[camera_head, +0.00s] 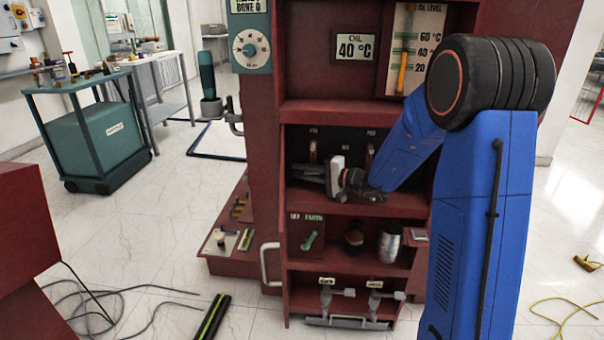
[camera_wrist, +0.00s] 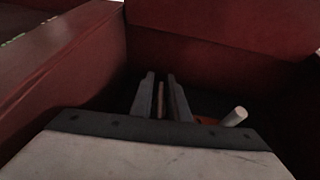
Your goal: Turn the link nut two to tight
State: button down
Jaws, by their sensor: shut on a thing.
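My gripper (camera_head: 308,172) reaches into the upper shelf bay of the dark red cabinet, pointing left. In the wrist view its two grey fingers (camera_wrist: 160,97) are close together with a slim pinkish-brown piece (camera_wrist: 161,99) between them. This piece appears to be link nut two, though its shape and number cannot be read. In the head view the held piece is hidden by my gripper. Two copper-coloured upright parts, a left one (camera_head: 312,150) and a right one (camera_head: 369,154), stand at the bay's back under small labels. Whether the nut is tight cannot be told.
A pale cylinder (camera_wrist: 235,117) and an orange-red part (camera_wrist: 207,121) lie close to the right of my fingers. Red walls enclose the bay closely. Below, a shelf holds a green-handled item (camera_head: 309,240) and a metal cup (camera_head: 389,246). A grey handle (camera_head: 268,264) projects at the left.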

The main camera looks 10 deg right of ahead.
jog(key=shift+r+m+t+y, duration=0.2)
jog(key=shift+m+t+y, duration=0.1)
jog(key=shift+y, duration=0.4)
jog(key=c, duration=2)
grip_release()
jog(key=shift+d, duration=0.1)
jog(key=v, duration=1.7)
jog(key=shift+s, duration=0.3)
